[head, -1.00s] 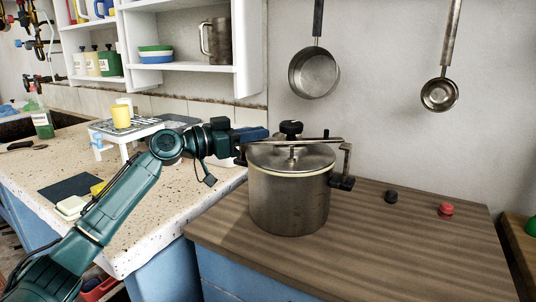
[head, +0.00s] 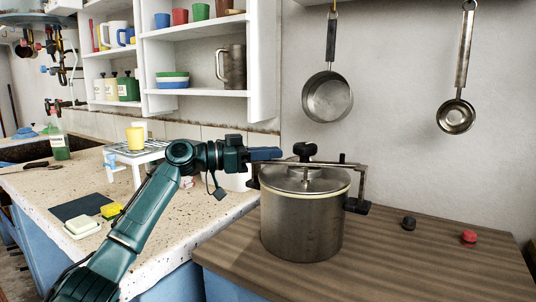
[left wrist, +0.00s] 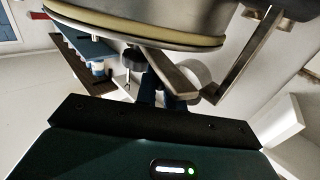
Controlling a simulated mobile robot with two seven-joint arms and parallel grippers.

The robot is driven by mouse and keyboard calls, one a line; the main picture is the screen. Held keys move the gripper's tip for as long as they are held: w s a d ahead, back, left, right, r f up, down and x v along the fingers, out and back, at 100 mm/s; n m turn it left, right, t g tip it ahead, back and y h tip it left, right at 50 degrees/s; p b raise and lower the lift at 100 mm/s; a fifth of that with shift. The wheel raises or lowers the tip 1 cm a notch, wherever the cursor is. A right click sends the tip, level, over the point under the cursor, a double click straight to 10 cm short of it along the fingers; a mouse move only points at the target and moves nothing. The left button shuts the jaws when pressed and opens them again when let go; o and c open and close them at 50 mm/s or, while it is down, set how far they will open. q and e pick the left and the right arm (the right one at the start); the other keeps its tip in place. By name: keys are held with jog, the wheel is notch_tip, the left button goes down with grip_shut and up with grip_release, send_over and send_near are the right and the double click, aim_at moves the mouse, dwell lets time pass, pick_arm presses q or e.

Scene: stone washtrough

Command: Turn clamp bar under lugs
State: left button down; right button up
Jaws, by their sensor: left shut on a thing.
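A steel pot (head: 302,225) with a flat lid (head: 325,183) and a pale seal under the rim stands on the wooden top. A dark metal clamp bar (head: 330,162) lies across above the lid, with a black knob (head: 305,150) at its middle. A bracket-like lug (head: 358,190) stands at the pot's right side, near the bar's right end. My left gripper (head: 268,154) is shut at the bar's left end, which its fingers partly hide. In the left wrist view, the seal (left wrist: 145,32) and metal bracket pieces show close above the gripper. My right gripper is not in view.
A black knob (head: 408,223) and a red knob (head: 469,238) sit right of the pot on the wooden top (head: 430,265). A saucepan (head: 327,97) and a ladle (head: 456,116) hang behind. A speckled counter (head: 170,228) with a white rack lies left.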

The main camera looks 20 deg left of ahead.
pick_arm(q)
jog(key=c, duration=1.6)
grip_release()
jog(key=v, duration=1.3)
jog(key=shift+c, duration=0.2)
